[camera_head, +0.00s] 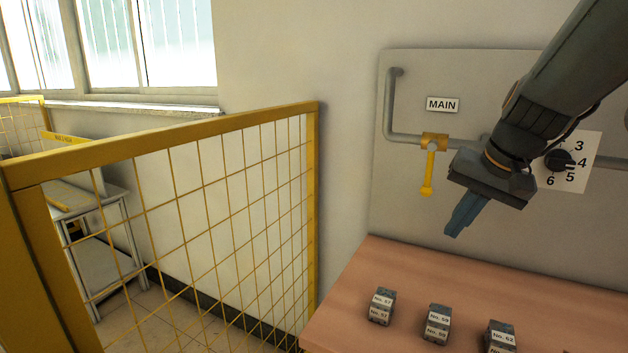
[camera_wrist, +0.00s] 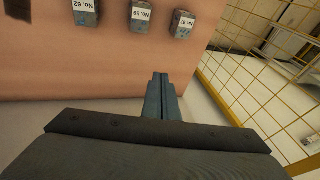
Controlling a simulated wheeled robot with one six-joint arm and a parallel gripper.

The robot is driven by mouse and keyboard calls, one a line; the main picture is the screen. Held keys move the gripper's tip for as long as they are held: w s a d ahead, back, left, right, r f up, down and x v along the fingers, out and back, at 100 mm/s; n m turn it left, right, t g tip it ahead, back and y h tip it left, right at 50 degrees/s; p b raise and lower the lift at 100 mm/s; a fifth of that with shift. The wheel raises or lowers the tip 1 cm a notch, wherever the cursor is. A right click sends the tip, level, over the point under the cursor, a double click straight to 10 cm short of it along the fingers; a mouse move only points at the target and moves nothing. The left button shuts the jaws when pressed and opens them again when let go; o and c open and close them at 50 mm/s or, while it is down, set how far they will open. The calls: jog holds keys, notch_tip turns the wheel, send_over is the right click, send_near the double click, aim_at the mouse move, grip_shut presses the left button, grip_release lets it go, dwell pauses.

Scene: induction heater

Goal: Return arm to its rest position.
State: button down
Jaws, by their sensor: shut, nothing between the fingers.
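My gripper (camera_head: 461,221) hangs from the arm at the right of the head view, in front of the grey wall panel and above the pinkish table. Its blue fingers point down and to the left. They are together with nothing between them. In the wrist view the shut fingers (camera_wrist: 160,80) point toward the table and touch nothing that I can see. The arm comes in from the upper right and partly covers a dial (camera_head: 560,160) with numbers on the panel.
Several small labelled blocks (camera_head: 381,306) stand on the table (camera_head: 345,295). A yellow mesh fence (camera_head: 313,200) stands left of the table. A pipe with a yellow valve handle (camera_head: 428,172) sits under the MAIN label (camera_head: 442,104). A metal stand (camera_head: 120,230) is behind the fence.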

jog(key=s+a+f+n+g, duration=0.1)
jog(key=s+a+f, duration=0.2)
jog(key=s+f, duration=0.1)
jog(key=s+a+f+n+g+h, duration=0.1)
jog(key=s+a+f+n, duration=0.1)
jog(key=f, duration=0.5)
jog(key=s+a+f+n+g, duration=0.1)
jog(key=s+a+f+n, duration=0.1)
jog(key=s+a+f, duration=0.2)
jog(key=shift+s+f+g+h, duration=0.2)
jog(key=shift+s+f, duration=0.35)
jog(key=shift+s, duration=0.25)
jog(key=shift+s+f+g+h, duration=0.2)
jog(key=shift+s+f, duration=0.35)
jog(key=shift+s, duration=0.2)
jog(key=shift+s+f, duration=0.1)
jog(key=shift+d, duration=0.1)
